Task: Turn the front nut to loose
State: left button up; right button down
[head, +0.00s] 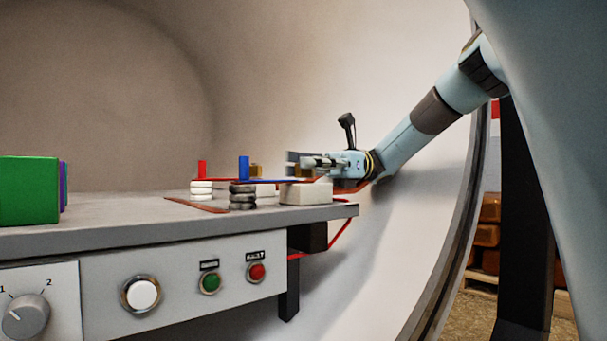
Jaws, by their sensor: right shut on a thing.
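My right gripper (300,160) reaches in from the right over the far right end of the grey bench. Its fingers are shut just above a white block (306,193). A small brass-coloured piece (308,172) shows just under the fingers, and I take it to be the front nut in their grip. The fingers cover most of it, so I cannot tell how far it is turned. A second brass-coloured piece (257,170) stands farther left, behind a blue post (244,168). My left gripper is not in view.
A red post (202,169) stands on white stacked discs, and the blue post on dark ones. Red and blue leads run to the right. The grey bench (120,225) has a control panel (180,285) in front. A green box (28,190) stands left. The curved chamber wall surrounds the bench.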

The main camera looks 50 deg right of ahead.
jog(key=shift+r, duration=0.15)
dwell(0.3)
jog(key=c, duration=1)
grip_release()
jog(key=shift+o, duration=0.2)
notch_tip(320, 180, up, 10)
jog(key=shift+f, duration=0.1)
